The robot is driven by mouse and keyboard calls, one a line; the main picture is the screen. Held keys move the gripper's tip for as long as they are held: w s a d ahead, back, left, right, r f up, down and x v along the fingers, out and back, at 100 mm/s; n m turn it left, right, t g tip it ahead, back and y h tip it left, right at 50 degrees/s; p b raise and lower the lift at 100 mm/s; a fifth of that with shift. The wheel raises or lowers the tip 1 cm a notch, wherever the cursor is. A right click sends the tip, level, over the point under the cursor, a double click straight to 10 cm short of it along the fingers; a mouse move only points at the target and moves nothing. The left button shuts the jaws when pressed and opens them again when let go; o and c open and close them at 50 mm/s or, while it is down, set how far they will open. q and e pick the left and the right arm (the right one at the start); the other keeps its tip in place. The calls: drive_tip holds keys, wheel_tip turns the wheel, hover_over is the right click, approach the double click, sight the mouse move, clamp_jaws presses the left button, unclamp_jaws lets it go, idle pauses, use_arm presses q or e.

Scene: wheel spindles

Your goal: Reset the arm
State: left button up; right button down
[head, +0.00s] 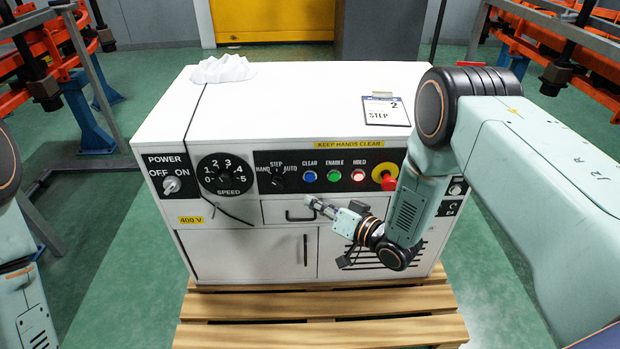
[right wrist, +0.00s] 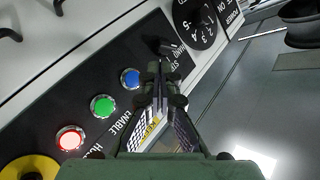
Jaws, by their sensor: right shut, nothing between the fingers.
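My right gripper (head: 312,203) is shut and empty in front of the white control cabinet (head: 260,110), below the blue button and near the drawer handle (head: 299,216). Whether it touches anything is unclear. In the right wrist view, the shut fingers (right wrist: 156,75) point toward the mode switch (right wrist: 166,48). The panel has a power switch (head: 171,185), a speed dial (head: 222,175), and blue (head: 309,176), green (head: 333,175) and red (head: 358,174) buttons. The red HOLD button looks lit. My left arm shows at the left edge; its gripper is out of view.
A red emergency button on yellow (head: 387,178) sits at the panel's right. A thin black cable hangs over the cabinet front. A card marked STEP (head: 386,111) and a crumpled white thing (head: 222,69) lie on top. A wooden pallet (head: 320,335) is below. Orange racks flank both sides.

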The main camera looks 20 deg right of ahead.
drive_tip(key=s+d+f+g+h, duration=0.2)
drive_tip(key=s+f+g+h, duration=0.15)
drive_tip(key=s+f, duration=0.4)
drive_tip(key=s+d+f+g+h, duration=0.25)
drive_tip(key=s+f+g, duration=0.2)
drive_tip(key=s, duration=0.55)
drive_tip(key=s+r+g+h, duration=0.1)
drive_tip(key=s+g, duration=0.2)
drive_tip(key=s, duration=0.8)
drive_tip(key=s+d+r+g+h, duration=0.1)
drive_tip(key=s+g, duration=0.2)
drive_tip(key=s, duration=0.8)
drive_tip(key=shift+s+d+r+n+h+p, duration=0.2)
drive_tip(key=shift+r+n+h+p, duration=0.1)
drive_tip(key=shift+p, duration=0.15)
